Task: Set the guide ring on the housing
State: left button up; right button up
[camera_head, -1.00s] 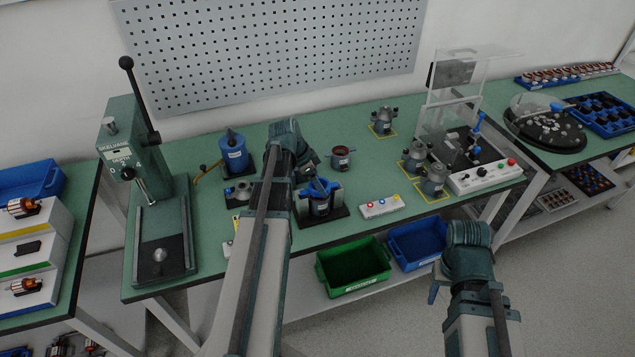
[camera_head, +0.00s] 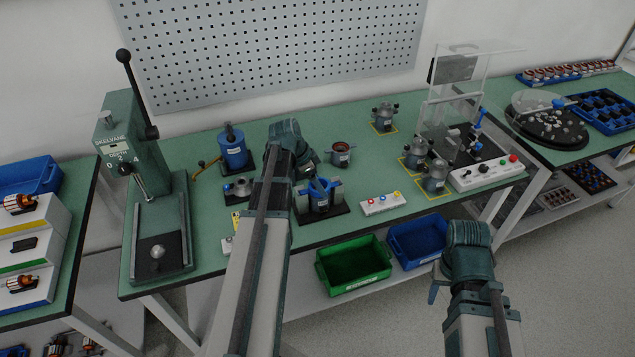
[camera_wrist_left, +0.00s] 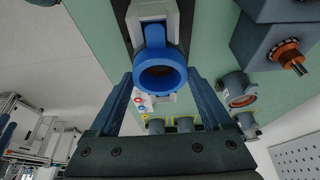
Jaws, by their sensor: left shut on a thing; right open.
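The blue guide ring (camera_wrist_left: 160,72) is between the fingertips of my left gripper (camera_wrist_left: 160,85), which is shut on it. In the head view the blue ring (camera_head: 319,187) is at a grey block (camera_head: 322,203) on a black base. Whether ring and block touch is unclear. A dark housing with a copper-coloured inside (camera_head: 340,153) stands open side up behind and right of that block; it also shows in the left wrist view (camera_wrist_left: 240,98). My right gripper (camera_head: 435,288) is open and empty in front of the table, its fingers partly hidden.
A button box (camera_head: 383,204) lies right of the block. Several grey housings (camera_head: 435,180) stand on yellow-marked squares farther right. A blue motor-like unit (camera_head: 233,152) and a green press (camera_head: 158,230) stand at left. Green (camera_head: 352,268) and blue (camera_head: 418,240) bins are below.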

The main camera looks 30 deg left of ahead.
pick_arm(q)
jog(key=o, duration=1.1)
jog(key=shift+o, duration=0.2)
jog(key=shift+r, duration=0.15)
jog(key=p+v, duration=1.2)
jog(key=v, duration=0.1)
jog(key=shift+s+r+p, duration=0.15)
jog(key=shift+r+p, duration=0.1)
jog(key=shift+p, duration=0.15)
jog(key=s+d+f+n+g+y+b, duration=0.1)
jog(key=s+d, duration=0.3)
jog(key=d, duration=0.7)
jog(key=s+d+f+n+g+y+b, duration=0.1)
jog(key=s+d+f+n+b, duration=0.1)
jog(key=d, duration=0.9)
jog(key=s+d+f+n+g+y+b, duration=0.1)
jog(key=s+d, duration=0.5)
jog(key=d, duration=0.6)
jog(key=shift+f+g+y, duration=0.3)
jog(key=shift+f+y, duration=0.3)
jog(key=shift+f, duration=0.35)
